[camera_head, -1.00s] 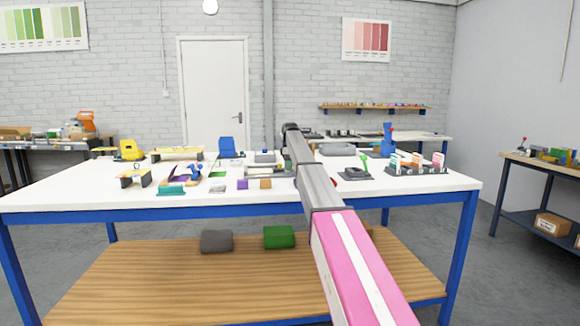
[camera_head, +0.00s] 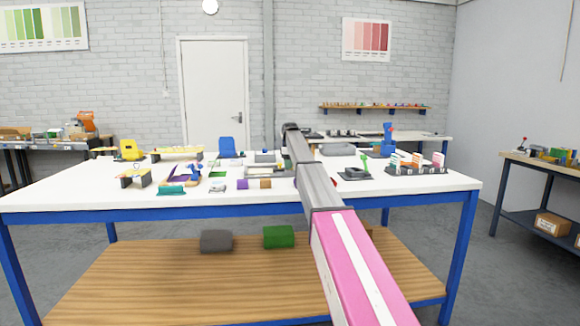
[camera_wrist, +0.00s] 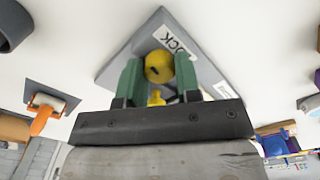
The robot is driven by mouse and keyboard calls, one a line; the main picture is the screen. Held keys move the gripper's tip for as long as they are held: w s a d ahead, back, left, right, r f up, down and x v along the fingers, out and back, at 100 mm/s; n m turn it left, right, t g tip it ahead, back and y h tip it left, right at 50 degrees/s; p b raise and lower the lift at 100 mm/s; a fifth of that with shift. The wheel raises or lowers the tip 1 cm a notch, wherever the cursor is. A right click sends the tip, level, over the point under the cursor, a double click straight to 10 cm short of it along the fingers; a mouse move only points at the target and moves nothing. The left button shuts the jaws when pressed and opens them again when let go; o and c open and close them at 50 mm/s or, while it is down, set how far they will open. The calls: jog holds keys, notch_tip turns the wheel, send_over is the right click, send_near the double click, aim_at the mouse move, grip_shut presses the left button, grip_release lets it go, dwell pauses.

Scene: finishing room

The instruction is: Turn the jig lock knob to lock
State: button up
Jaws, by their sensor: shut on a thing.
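In the wrist view the yellow jig lock knob (camera_wrist: 158,68) stands on a grey plate (camera_wrist: 152,30). A dark mark shows on top of the knob. A white label reading "LOCK" (camera_wrist: 172,43) lies on the plate beside the knob. A second white label (camera_wrist: 225,90) is near the plate's right corner, its text unreadable here. My gripper (camera_wrist: 158,76) has its green fingers on both sides of the knob and is shut on it. In the head view my arm covers the middle of the table, and neither the knob nor the fingertips can be made out.
The white table (camera_head: 80,195) carries many small items left and right of my arm. A rack with coloured cards (camera_head: 415,170) stands at its right. An orange-handled tool (camera_wrist: 45,112) lies left of the plate in the wrist view. Bare white surface surrounds the plate.

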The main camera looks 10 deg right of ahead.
jog(key=m, duration=0.4)
jog(key=shift+m, duration=0.3)
jog(key=m, duration=0.3)
jog(key=shift+m, duration=0.4)
jog(key=m, duration=0.3)
jog(key=shift+m, duration=2.1)
jog(key=o, duration=0.9)
notch_tip(320, 180, up, 11)
jog(key=shift+f, duration=0.1)
